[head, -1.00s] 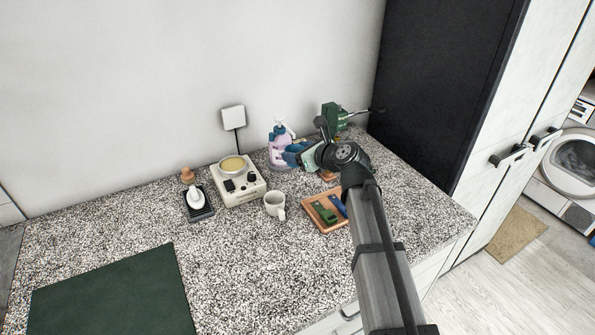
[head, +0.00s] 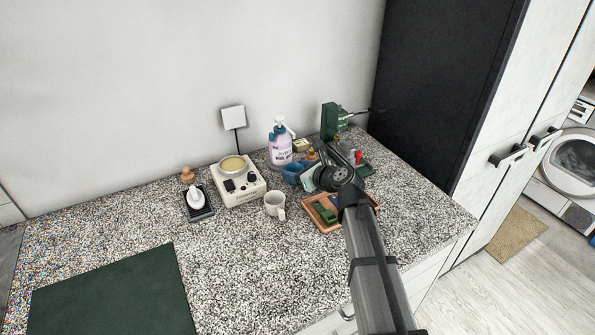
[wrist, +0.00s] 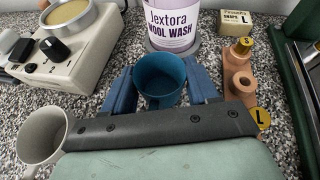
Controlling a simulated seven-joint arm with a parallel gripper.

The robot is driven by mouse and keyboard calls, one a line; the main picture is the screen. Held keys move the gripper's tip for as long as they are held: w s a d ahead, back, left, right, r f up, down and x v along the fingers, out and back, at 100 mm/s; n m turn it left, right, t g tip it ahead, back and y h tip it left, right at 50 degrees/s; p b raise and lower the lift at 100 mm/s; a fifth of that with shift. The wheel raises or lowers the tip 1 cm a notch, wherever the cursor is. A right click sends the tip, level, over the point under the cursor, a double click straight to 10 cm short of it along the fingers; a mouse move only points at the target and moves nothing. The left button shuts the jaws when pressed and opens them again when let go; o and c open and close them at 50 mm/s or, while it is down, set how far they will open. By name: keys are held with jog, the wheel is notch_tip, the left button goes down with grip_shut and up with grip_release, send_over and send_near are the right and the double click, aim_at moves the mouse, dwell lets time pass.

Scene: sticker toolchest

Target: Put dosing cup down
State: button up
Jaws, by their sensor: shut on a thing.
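The dosing cup (wrist: 160,82) is a small blue, open-topped cup. It is upright between the two blue fingers of my gripper (wrist: 161,88), which is shut on it. In the head view the cup (head: 291,174) shows low over the counter, in front of the wool wash bottle (head: 280,152). My dark wrist partly covers my gripper (head: 297,176) there. The bottle's lower part, with its purple label, is behind the cup in the wrist view. I cannot tell whether the cup's base touches the counter.
A white mug (head: 274,204) and a white device with a round pan (head: 239,185) stand left of my gripper. A wooden tray (head: 318,222) is in front. A terracotta-coloured part (wrist: 240,84) and a small box (wrist: 235,24) are close on the right. The front-centre speckled counter is clear.

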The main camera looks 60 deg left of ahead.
jog(key=shift+f, duration=0.1)
jog(key=o, duration=1)
jog(key=shift+o, duration=0.2)
jog(key=v, duration=1.2)
